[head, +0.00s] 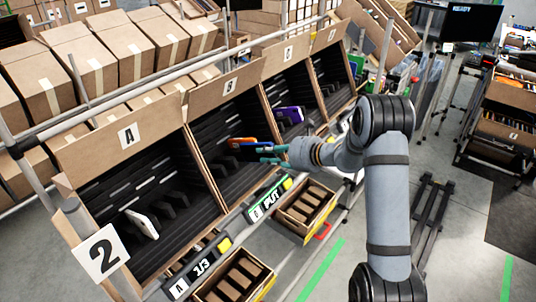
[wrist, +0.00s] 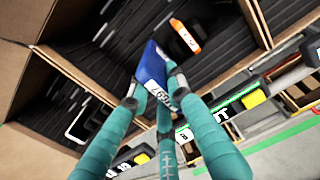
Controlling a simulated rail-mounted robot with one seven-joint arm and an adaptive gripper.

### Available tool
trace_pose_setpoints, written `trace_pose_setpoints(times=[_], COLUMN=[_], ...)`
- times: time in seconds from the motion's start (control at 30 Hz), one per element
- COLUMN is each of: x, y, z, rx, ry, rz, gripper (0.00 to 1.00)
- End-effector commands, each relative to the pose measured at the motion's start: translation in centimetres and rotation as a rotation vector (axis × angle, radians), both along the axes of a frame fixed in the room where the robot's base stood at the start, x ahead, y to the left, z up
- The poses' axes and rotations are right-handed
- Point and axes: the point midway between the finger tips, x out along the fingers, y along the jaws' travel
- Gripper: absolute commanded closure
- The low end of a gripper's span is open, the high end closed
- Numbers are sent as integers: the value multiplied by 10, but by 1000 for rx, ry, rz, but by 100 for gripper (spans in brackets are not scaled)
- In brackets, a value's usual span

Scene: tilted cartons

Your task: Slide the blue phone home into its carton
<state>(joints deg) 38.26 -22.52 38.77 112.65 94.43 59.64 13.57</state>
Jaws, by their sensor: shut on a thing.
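The blue phone (wrist: 152,66) is between my gripper's teal fingers, tilted, with a white printed label at its lower end. My gripper (wrist: 152,88) is shut on that lower end. In the head view my gripper (head: 268,154) is at the open front of the tilted carton marked B (head: 229,86). The phone's far end points into the dark, ribbed inside of the carton. An orange phone (wrist: 185,36) stands in the carton just beyond the blue one; it also shows in the head view (head: 243,141). Whether the blue phone touches a slot is hidden.
Carton A (head: 128,137) on the left holds a white phone (head: 142,224). The carton right of B holds a purple phone (head: 290,114). Cardboard walls divide the cartons. A green PUT display (head: 269,197) is on the front rail, above a small divided box (head: 305,206).

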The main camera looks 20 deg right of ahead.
Motion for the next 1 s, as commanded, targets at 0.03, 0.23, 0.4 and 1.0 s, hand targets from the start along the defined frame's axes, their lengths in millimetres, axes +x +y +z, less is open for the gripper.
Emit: trace_pose_setpoints(times=[0.03,0.23,0.4,1.0], x=[0,0,0,7], y=[0,0,0,4], z=[0,1,0,-4], rx=[1,1,1,0], ry=[-2,-2,-2,-1], rz=[-1,-1,-1,-1], gripper=[100,100,100,100])
